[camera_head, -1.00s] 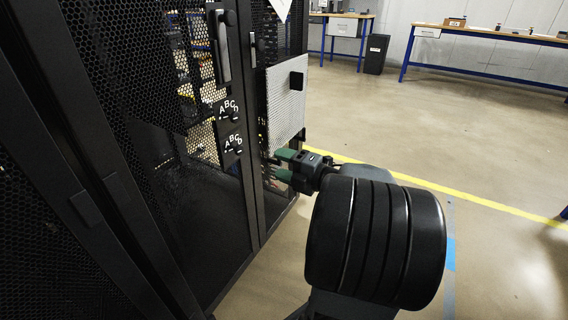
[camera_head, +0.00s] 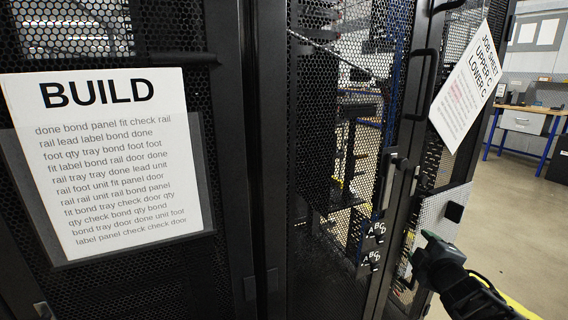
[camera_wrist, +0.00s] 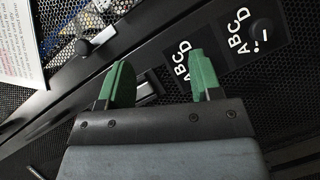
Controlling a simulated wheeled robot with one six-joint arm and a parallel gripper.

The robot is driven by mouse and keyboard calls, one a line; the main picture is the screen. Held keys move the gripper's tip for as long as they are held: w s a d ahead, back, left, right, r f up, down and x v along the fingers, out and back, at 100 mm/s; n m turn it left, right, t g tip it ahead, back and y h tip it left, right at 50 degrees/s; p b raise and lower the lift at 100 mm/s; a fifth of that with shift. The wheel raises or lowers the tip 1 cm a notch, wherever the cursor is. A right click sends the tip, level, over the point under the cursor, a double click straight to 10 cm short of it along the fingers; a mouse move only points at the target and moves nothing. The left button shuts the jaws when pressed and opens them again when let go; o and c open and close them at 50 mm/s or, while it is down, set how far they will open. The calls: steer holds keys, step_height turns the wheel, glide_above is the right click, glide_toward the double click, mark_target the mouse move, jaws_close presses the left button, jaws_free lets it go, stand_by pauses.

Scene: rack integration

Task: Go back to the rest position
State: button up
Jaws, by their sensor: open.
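My gripper (camera_wrist: 157,82) has two green fingers, spread apart and with nothing between them in the wrist view. In the head view my gripper (camera_head: 420,245) shows at the lower right, in front of a light perforated panel (camera_head: 436,212) on the rack. The black rack doors (camera_head: 335,200) with perforated mesh fill the left and middle. In the wrist view, labels reading ABCD (camera_wrist: 186,62) lie beyond the right finger, close to the rack front. Whether a finger touches the rack cannot be told.
A BUILD sheet (camera_head: 108,165) hangs on the left rack door. A tilted job sheet (camera_head: 468,85) hangs on the right one. A workbench (camera_head: 525,118) stands at the back right. Open floor (camera_head: 520,220) lies right of the rack.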

step_height(320, 180, up, 8)
steer(key=s+a+f+m+g+h+p, duration=0.1)
steer(key=a+m+g+h+p, duration=0.15)
steer(key=m+p, duration=0.3)
steer(key=s+a+r+m+g+y+p, duration=0.2)
steer(key=s+a+r+m+g+p, duration=0.1)
steer(key=s+a+p, duration=0.3)
steer(key=s+a+r+m+g+y+p, duration=0.2)
steer(key=s+a+r+m+g+p, duration=0.2)
steer(key=p, duration=0.6)
steer(key=s+a+r+g, duration=0.1)
steer(key=s+a+g, duration=0.1)
steer(key=s+a, duration=0.1)
steer(key=shift+s+a, duration=0.25)
steer(key=shift+a, duration=0.2)
steer(key=shift+r+g+y, duration=0.1)
steer(key=shift+g+y, duration=0.15)
